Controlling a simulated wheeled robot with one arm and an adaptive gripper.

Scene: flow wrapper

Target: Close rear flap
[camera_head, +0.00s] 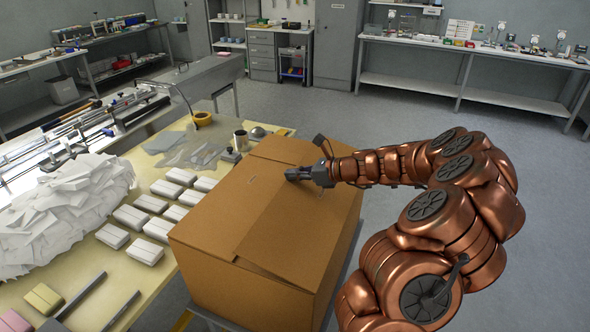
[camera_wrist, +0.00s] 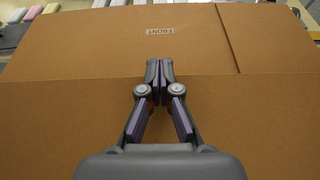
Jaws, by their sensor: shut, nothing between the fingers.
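A large brown cardboard box (camera_head: 215,280) stands in front of me, its top covered by folded-over flaps. The flap marked FRONT (camera_wrist: 190,52) lies on the far side in the wrist view and on the left in the head view (camera_head: 225,200). The opposite, unmarked flap (camera_wrist: 60,125), which seems to be the rear one, lies nearly flat beside it, on the right in the head view (camera_head: 300,235). My gripper (camera_head: 290,174) is shut and empty, low over the seam between these flaps; its fingertips (camera_wrist: 160,75) point toward the label. Whether they touch cardboard I cannot tell.
A yellow table (camera_head: 130,262) left of the box holds several white packs (camera_head: 130,217), a pile of white sheets (camera_head: 60,215) and a metal cup (camera_head: 241,141). The floor (camera_head: 400,115) behind and right of the box is clear.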

